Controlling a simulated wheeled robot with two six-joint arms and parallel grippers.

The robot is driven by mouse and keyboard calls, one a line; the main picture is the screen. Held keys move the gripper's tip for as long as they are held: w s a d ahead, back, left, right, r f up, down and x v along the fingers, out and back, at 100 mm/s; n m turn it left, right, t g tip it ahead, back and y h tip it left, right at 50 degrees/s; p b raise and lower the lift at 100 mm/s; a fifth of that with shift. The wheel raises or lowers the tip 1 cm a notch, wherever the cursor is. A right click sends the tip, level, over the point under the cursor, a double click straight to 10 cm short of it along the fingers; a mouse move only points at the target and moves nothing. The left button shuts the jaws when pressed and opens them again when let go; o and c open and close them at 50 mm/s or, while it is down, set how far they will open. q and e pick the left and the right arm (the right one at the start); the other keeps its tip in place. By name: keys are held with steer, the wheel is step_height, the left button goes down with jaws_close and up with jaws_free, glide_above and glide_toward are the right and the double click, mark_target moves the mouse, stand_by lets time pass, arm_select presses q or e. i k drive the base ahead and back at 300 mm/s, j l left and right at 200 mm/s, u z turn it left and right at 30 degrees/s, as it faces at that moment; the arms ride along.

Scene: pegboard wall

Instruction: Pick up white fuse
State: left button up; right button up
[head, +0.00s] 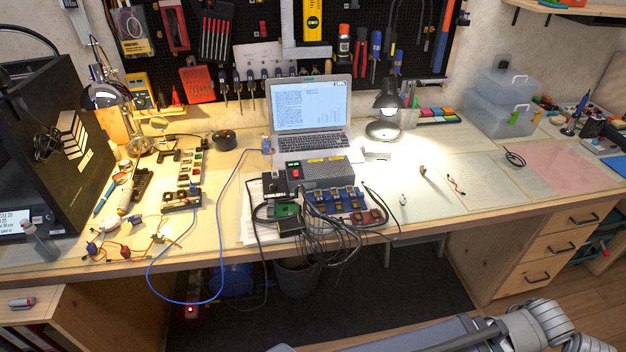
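A small white piece (403,199) lies on the lit worktop, right of the wired electronics. It could be the white fuse, but it is too small to be sure. A small brown piece (422,170) stands behind it to the right. Part of one of my arms shows at the bottom right, below the bench's front edge, but no fingertips show. Neither gripper is in view, so nothing can be seen in them.
A power unit (320,175) and a wired block (345,203) fill the bench's middle, with cables hanging over the front edge. A laptop (311,117) and a lit lamp (386,108) stand behind. The worktop (450,215) around the white piece is mostly clear.

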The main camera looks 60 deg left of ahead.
mark_target(403, 201)
steer(key=k+j+u, duration=0.1)
steer(key=k+j, duration=0.15)
steer(key=j, duration=0.2)
steer(key=u, duration=1.65)
steer(key=l+u, duration=0.2)
steer(key=l, duration=0.4)
steer(key=k+l+u, duration=0.15)
steer(key=l, duration=0.4)
